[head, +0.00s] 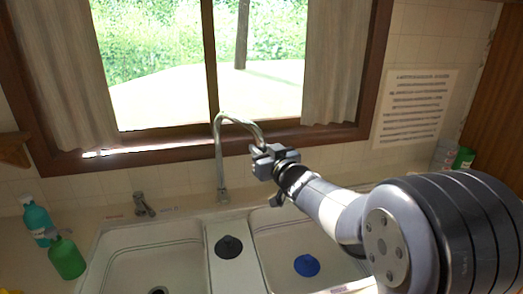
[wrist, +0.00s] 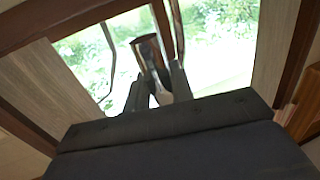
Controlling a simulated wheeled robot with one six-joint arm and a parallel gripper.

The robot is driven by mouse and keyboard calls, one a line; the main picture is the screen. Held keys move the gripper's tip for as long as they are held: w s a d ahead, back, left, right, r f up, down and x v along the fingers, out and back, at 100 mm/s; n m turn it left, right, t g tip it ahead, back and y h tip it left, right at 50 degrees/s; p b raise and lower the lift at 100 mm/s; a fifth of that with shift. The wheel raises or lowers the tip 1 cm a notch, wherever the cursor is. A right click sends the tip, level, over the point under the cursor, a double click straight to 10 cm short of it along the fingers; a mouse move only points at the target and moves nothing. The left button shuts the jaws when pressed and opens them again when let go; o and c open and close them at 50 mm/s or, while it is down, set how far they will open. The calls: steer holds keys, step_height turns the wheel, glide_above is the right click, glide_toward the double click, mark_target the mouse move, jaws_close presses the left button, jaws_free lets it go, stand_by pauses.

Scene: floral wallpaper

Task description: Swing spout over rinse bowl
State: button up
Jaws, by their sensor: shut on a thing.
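The silver gooseneck spout (head: 218,150) rises behind the divider of a double sink, and its arch bends to the right. My gripper (head: 261,153) is shut on the spout near its outlet end, on the right. In the wrist view the spout (wrist: 150,52) stands between the two fingers of my gripper (wrist: 155,90). The right sink bowl (head: 275,232) lies below my forearm, which hides part of it. The left sink bowl (head: 130,262) is open to view. The task's rinse bowl is not marked, so I cannot tell which bowl it is.
A dark round stopper (head: 229,247) sits on the divider, and a blue round thing (head: 306,265) is in the right bowl. A small tap handle (head: 143,204) stands behind the left bowl. Teal (head: 37,221) and green (head: 66,258) bottles stand at left. The window is behind the spout.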

jaws_close()
steer(key=shift+w+d+r+p, duration=0.15)
steer(key=shift+w+d+p, duration=0.1)
steer(key=shift+d+p, duration=0.1)
steer(key=w+d+p, duration=0.3)
steer(key=w+d, duration=0.1)
steer(key=shift+w, duration=0.25)
steer(key=shift+d, duration=0.1)
steer(key=o, duration=0.5)
jaws_free()
steer(key=shift+w+d, duration=0.1)
steer(key=shift+o, duration=0.4)
